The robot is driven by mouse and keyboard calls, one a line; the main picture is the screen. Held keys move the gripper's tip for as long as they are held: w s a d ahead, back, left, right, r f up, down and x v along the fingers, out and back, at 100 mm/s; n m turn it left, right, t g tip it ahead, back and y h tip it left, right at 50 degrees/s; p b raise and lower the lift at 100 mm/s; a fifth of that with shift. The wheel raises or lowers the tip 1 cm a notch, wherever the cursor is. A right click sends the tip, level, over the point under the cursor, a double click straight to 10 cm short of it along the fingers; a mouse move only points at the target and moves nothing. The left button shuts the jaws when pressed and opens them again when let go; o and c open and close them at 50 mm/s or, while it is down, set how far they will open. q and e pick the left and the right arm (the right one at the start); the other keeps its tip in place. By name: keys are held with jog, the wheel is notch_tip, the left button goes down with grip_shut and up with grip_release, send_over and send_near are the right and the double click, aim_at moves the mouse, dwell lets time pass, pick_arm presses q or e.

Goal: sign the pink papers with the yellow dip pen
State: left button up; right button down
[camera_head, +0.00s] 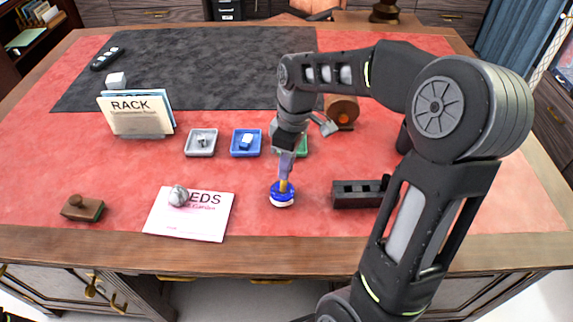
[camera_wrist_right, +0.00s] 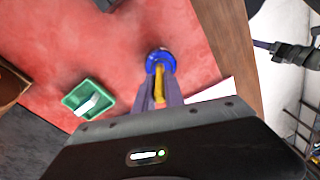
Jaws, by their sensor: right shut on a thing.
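The pale pink papers (camera_head: 207,226) lie flat near the desk's front edge, with a grey rounded lump (camera_head: 179,196) on their upper left part. The paper's edge also shows in the right wrist view (camera_wrist_right: 222,90). The blue inkwell (camera_head: 282,200) stands to the right of the papers. My right gripper (camera_head: 286,169) points down above the inkwell, shut on the yellow dip pen (camera_head: 283,186). The pen's lower end is at the inkwell's mouth; I cannot tell how deep. What looks like my left gripper (camera_wrist_right: 290,52) shows at the right wrist view's edge, its jaws unclear.
Grey (camera_head: 201,143), blue (camera_head: 246,143) and green (camera_wrist_right: 88,97) trays stand behind, each with small contents. A card rack (camera_head: 138,116) is at the left, a wooden blotter (camera_head: 82,208) at front left. A dark box (camera_head: 352,194) stands right of the inkwell.

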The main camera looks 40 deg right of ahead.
dwell(0.3)
notch_tip(320, 180, up, 7)
jog(key=p, duration=0.5)
jog(key=shift+p, duration=0.35)
dwell(0.5)
